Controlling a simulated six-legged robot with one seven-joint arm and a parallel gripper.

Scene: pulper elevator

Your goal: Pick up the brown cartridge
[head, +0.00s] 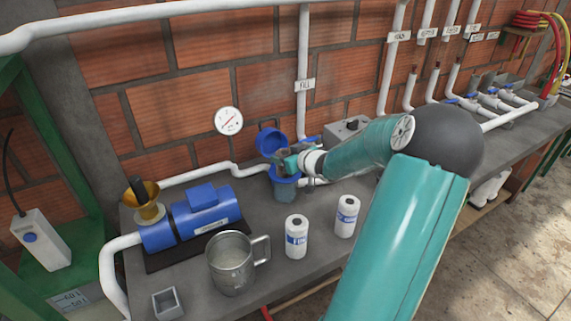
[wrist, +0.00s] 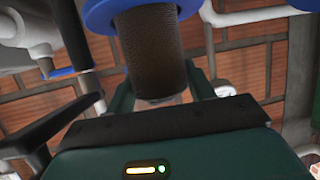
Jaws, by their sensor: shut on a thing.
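The brown cartridge (wrist: 150,48) is a ribbed cylinder in the wrist view, between the dark green fingers of my gripper (wrist: 162,92). My gripper is shut on it near its pale end. The cartridge's far end meets a blue ring (wrist: 98,18), which looks like the rim of the filter housing. In the head view my gripper (head: 284,160) is at the mouth of the blue housing (head: 285,187), whose blue lid (head: 271,141) stands open. The cartridge is mostly hidden there, and I cannot tell how much of it is inside the housing.
Two white canisters with blue labels (head: 296,238) (head: 346,216) stand in front of the housing. A metal mug (head: 232,264), a blue pump (head: 200,216), a brass funnel (head: 148,200) and a small grey box (head: 167,303) are to the left. White pipes run behind along the brick wall.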

